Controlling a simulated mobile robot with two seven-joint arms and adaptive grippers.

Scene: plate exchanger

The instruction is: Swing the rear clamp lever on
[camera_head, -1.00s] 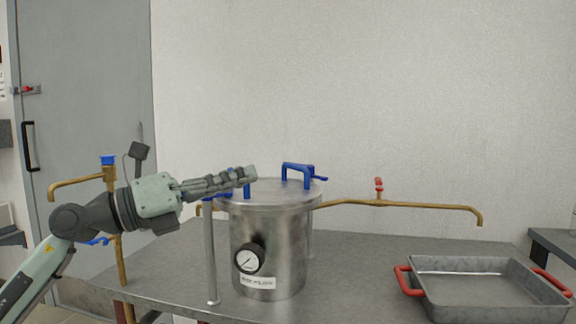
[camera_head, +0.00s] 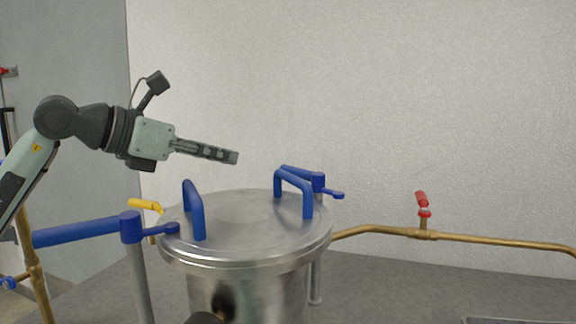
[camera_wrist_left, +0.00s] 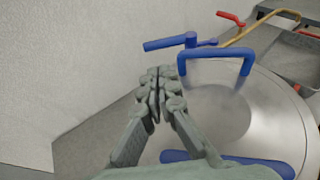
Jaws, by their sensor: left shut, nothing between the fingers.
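The rear clamp lever (camera_head: 302,173) is blue and sits on a post behind the far lid handle (camera_head: 307,200). A short blue tab points right from its hub, at the edge of the steel lid (camera_head: 248,208). In the left wrist view the rear lever (camera_wrist_left: 165,43) has its long arm pointing left, away from the lid. My left gripper (camera_head: 234,157) is shut and empty, raised above the lid's back left, left of the rear lever and apart from it. Its fingertips also show in the left wrist view (camera_wrist_left: 156,73), below the lever. My right gripper is not in view.
The front clamp lever (camera_head: 80,232) extends left from its post. The near lid handle (camera_head: 194,210) stands beside it. A brass pipe with a red valve (camera_head: 423,204) runs right along the wall. A yellow valve handle (camera_head: 146,205) is behind the front lever.

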